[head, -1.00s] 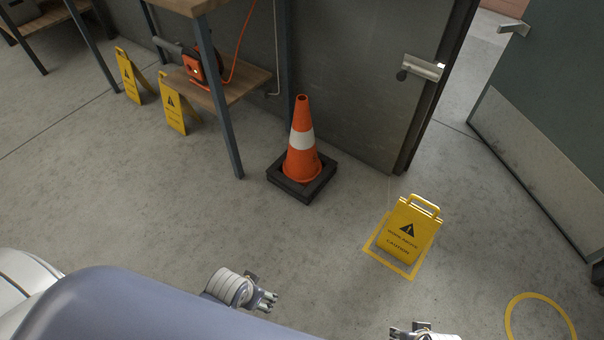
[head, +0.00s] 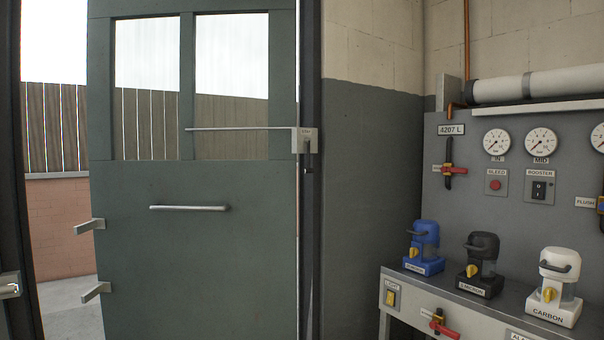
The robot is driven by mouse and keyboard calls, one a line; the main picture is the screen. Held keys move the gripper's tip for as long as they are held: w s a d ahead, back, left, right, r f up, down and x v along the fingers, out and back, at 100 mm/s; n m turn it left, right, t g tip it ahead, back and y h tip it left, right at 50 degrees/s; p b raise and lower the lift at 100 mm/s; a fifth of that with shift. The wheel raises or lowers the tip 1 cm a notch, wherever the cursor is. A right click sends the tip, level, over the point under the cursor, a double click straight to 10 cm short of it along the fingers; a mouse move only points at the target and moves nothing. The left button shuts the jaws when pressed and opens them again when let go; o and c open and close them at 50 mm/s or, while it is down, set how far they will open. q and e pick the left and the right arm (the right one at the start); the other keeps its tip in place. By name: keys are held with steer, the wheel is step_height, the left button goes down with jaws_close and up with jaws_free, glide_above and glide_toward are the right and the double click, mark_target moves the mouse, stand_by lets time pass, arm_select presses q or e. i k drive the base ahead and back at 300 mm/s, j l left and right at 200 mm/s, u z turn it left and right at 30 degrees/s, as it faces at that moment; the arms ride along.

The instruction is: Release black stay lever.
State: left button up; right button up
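A small pale box (head: 298,141) sits on the dark frame post at the right edge of the door, with a tiny label too small to read surely. A short dark lever (head: 314,147) shows on its right side, pointing down. A thin metal stay rod (head: 238,129) runs level from the box leftward across the window of the grey-green door (head: 190,260). The door stands open to the outside. Neither of my grippers is in the head view, and nothing touches the lever.
The door has a horizontal bar handle (head: 189,208) and two silver levers (head: 90,226) at its left edge. To the right, a bench (head: 400,280) carries blue, black and white filter units below a gauge panel (head: 465,215). An opening shows outdoor ground at left.

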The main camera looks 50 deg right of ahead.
mark_target(308, 170)
steer(key=z, duration=1.75)
steer(key=i+j+z, duration=0.15)
steer(key=i, duration=0.3)
steer(key=i+j+z, duration=0.15)
steer(key=i, duration=0.35)
steer(key=i+j+z, duration=0.1)
steer(key=i+j, duration=0.15)
steer(key=i, duration=0.2)
steer(key=i+j+z, duration=0.15)
steer(key=i, duration=0.3)
steer(key=j, duration=0.1)
